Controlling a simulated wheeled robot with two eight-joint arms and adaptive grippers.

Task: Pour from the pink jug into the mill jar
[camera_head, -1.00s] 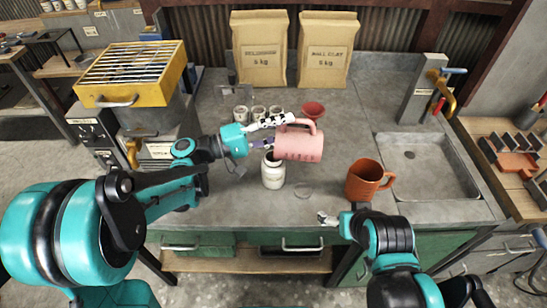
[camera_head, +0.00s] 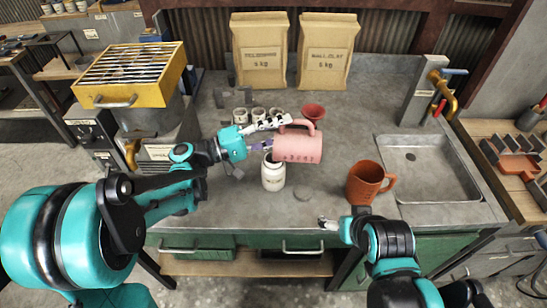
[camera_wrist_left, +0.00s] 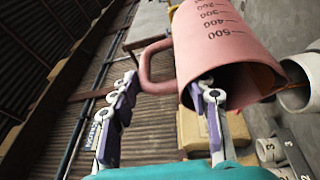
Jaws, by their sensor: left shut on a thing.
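The pink jug (camera_head: 298,148) lies tipped on its side in the air, handle up and mouth facing left, above and just right of the white mill jar (camera_head: 273,177). The jar stands upright on the worktop, its open top close under the jug's mouth. My left gripper (camera_head: 270,137) is shut on the jug at its mouth and handle side. In the left wrist view the jug (camera_wrist_left: 222,55) shows its printed scale and dark mouth, with one finger at the rim. I cannot see any contents flowing. My right gripper (camera_head: 326,221) is low and empty-looking near the front edge, its jaws unclear.
An orange jug (camera_head: 367,184) stands right of the jar, beside the sink (camera_head: 425,165). A small grey disc (camera_head: 303,190) lies near the jar. Several small white cups (camera_head: 258,115) and a red funnel-like cup (camera_head: 312,112) stand behind. Two paper sacks (camera_head: 258,55) stand at the back.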

